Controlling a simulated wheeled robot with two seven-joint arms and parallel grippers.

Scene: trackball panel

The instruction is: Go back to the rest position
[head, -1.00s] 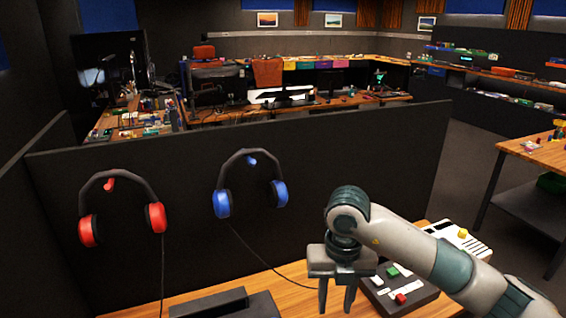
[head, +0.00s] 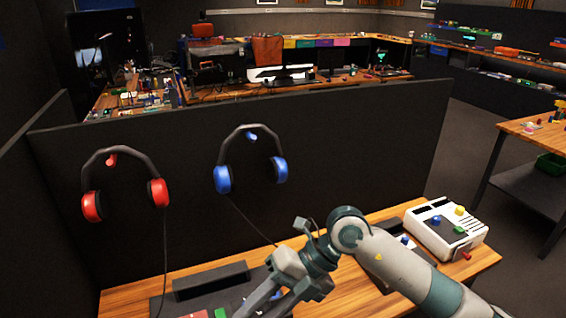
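My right arm comes in from the lower right. Its gripper (head: 262,303) points down and to the left, low in the picture over the wooden desk (head: 345,290). Its two fingers are apart, with nothing seen between them; the tips are close to the bottom edge. A dark panel (head: 205,303) with red and green parts lies on the desk, partly behind the gripper and cut off by the bottom edge. My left gripper is not in view.
Red headphones (head: 157,193) and blue headphones (head: 222,180) hang on the black partition (head: 350,150) behind the desk.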

